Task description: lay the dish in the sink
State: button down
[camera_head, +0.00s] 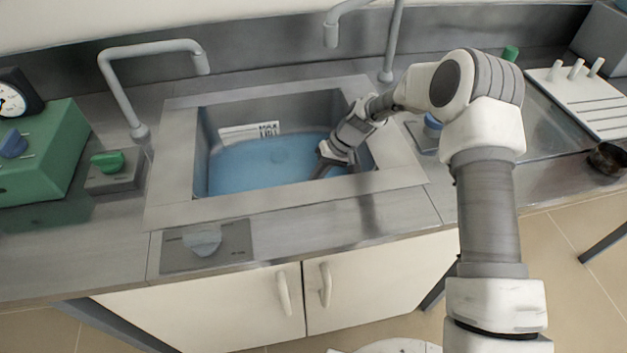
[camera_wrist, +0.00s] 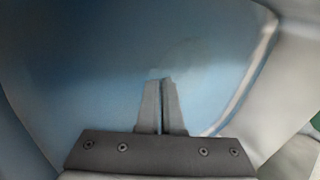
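The sink (camera_head: 178,170) is set in the steel counter, and its basin looks blue and filled with water. My gripper (camera_head: 322,160) reaches down into the right part of the basin. In the wrist view the two fingers of my gripper (camera_wrist: 162,82) are together with only a thin dark line between them. A faint pale outline shows just beyond the fingertips against the blue; I cannot tell whether it is a clear dish or the drain. No dish is clearly visible in the fingers. A small dark bowl (camera_head: 608,158) stands at the counter's far right; I cannot tell whether it is the dish.
Two grey taps (camera_head: 150,50) (camera_head: 392,40) rise behind the sink. A green box with a gauge (camera_head: 40,150) stands at left. A plate with a pale knob (camera_head: 202,240) lies in front of the sink. A white pegged board (camera_head: 580,95) is at right.

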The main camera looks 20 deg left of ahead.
jog(key=shift+f, duration=0.2)
jog(key=c, duration=1.1)
grip_release()
jog(key=shift+r, duration=0.1)
jog(key=shift+o, duration=0.2)
jog(key=p+v, duration=0.1)
jog(key=v, duration=1.1)
jog(key=shift+p, duration=0.3)
jog(key=shift+r, duration=0.25)
